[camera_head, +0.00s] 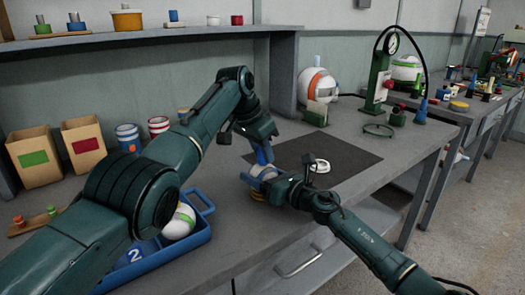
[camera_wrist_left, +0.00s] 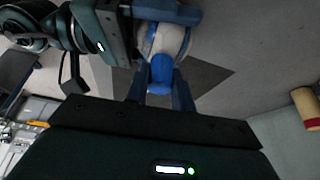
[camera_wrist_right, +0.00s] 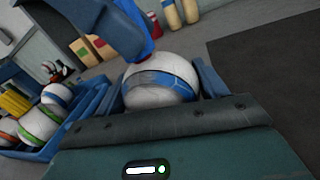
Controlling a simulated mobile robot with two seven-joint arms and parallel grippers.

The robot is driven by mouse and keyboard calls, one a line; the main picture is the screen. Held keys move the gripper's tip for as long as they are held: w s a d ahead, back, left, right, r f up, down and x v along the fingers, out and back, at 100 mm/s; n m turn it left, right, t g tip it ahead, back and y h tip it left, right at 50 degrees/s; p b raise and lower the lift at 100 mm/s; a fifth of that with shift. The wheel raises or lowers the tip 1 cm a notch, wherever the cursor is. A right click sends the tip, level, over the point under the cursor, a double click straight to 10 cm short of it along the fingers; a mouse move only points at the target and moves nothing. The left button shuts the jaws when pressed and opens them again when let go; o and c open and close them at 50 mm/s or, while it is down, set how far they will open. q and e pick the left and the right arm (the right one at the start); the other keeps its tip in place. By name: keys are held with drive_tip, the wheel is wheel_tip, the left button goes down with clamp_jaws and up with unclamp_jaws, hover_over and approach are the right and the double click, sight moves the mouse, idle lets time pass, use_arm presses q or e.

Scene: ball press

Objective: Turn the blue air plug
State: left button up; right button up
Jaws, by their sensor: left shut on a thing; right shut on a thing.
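A white ball with a blue band (camera_wrist_right: 160,82) sits between the blue fingers of my right gripper (camera_wrist_right: 163,88), which is shut on it. The ball also shows in the head view (camera_head: 264,173), above the table. The blue air plug (camera_wrist_left: 160,74) is at the ball's side facing the left wrist camera. My left gripper (camera_wrist_left: 161,88) comes down from above and is shut on the plug, its fingers on either side. In the head view, my left gripper (camera_head: 264,154) hides most of the plug. I cannot tell how far the plug is turned.
A blue tray (camera_head: 205,228) with several balls stands at the left under my left arm. A white ring (camera_head: 320,166) lies on the dark mat (camera_head: 345,155). A green gauge stand (camera_head: 378,80) stands at the back right.

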use_arm(q)
drive_tip(key=shift+d+r+m, duration=0.1)
drive_tip(key=shift+r+m, duration=0.15)
drive_tip(key=shift+m, duration=0.05)
drive_tip(key=o, duration=1)
drive_tip(key=shift+f, duration=0.15)
drive_tip(key=v, duration=1.2)
